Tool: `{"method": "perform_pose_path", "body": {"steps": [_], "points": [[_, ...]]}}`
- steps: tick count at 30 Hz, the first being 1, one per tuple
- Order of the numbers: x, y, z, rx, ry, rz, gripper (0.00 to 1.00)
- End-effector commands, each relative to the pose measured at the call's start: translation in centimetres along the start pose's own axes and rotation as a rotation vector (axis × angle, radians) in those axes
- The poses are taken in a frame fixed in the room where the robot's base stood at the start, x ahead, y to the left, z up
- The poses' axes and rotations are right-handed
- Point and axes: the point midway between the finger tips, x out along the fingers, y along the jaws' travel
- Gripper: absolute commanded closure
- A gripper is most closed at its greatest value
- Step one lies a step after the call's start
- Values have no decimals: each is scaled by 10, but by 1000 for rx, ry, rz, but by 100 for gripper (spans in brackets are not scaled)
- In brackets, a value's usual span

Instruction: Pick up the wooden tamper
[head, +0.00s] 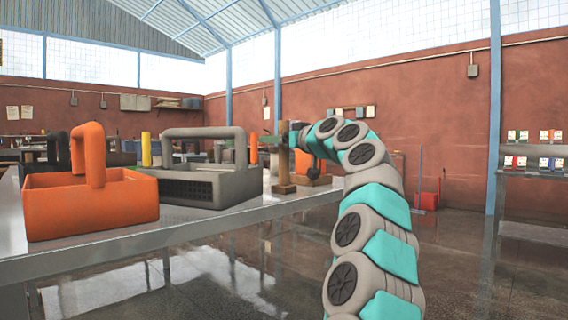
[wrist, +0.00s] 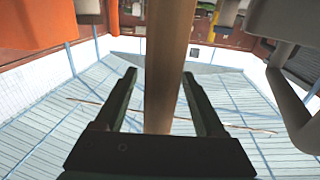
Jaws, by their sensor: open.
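The wooden tamper (head: 284,160) stands upright near the right end of the metal table, a brown shaft on a wider square foot. In the wrist view its shaft (wrist: 168,60) runs from the top edge down between the two dark fingers. My gripper (wrist: 160,78) is open, one finger on each side of the shaft, with gaps visible between finger and wood. In the head view my gripper (head: 278,141) reaches in from the right at the upper shaft. The tamper's foot is not clear in the wrist view.
An orange carrier (head: 90,205) and a grey carrier (head: 205,188), both with raised handles, stand left of the tamper on the metal table (head: 180,228). Open floor lies right of the table.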

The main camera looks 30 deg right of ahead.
Motion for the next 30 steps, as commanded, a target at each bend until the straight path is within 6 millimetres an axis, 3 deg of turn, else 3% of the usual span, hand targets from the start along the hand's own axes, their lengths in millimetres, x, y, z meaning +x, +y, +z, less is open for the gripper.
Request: {"method": "perform_pose_path", "body": {"steps": [6,25,30], "points": [[1,0,0,0,0,0,28],[1,0,1,1,-1,0,99],[1,0,1,1,-1,0,100]]}}
